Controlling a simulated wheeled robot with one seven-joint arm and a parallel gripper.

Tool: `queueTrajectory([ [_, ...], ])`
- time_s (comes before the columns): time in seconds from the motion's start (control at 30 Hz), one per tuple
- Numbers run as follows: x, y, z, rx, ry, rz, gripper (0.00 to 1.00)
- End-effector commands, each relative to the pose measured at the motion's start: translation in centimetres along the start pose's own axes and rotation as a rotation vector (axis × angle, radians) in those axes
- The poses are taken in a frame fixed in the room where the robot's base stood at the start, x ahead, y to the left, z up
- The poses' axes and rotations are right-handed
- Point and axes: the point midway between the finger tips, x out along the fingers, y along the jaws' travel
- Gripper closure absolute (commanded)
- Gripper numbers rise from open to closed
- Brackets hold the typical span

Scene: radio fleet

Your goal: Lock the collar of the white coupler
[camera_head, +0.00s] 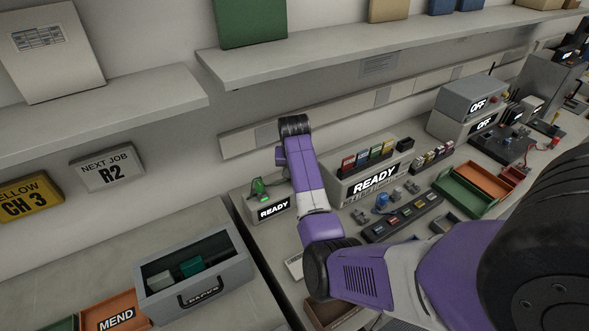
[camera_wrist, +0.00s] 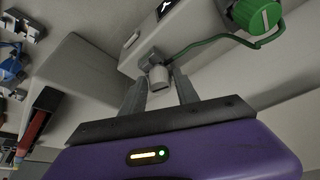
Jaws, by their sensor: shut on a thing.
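The white coupler (camera_wrist: 159,76) shows in the wrist view as a small pale cylinder at the front of a light grey box (camera_wrist: 185,35). My gripper (camera_wrist: 160,88) has a finger on each side of the coupler and is shut on it. A green cable runs from beside the coupler to a green round connector (camera_wrist: 258,14) at the upper right. The angle of the collar and any lock mark are too small to read. In the head view my arm hides the gripper and the coupler.
In the head view a grey box marked READY (camera_head: 273,209) stands left of my arm and a larger READY unit (camera_head: 376,180) stands right of it. A shelf (camera_head: 330,50) runs above. Green and orange trays (camera_head: 468,205) and an open grey drawer box (camera_head: 222,285) stand nearby.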

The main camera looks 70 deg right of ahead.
Motion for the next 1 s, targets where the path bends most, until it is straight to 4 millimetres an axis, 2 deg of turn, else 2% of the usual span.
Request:
queueTrajectory([
  [0.43,0.12,0.06,0.05,0.080,-0.001,0.035,1.00],
  [0.73,0.44,0.14,0.15,0.371,-0.003,0.157,1.00],
  [1.0,0.42,0.49,0.30,0.434,-0.006,0.187,0.99],
])
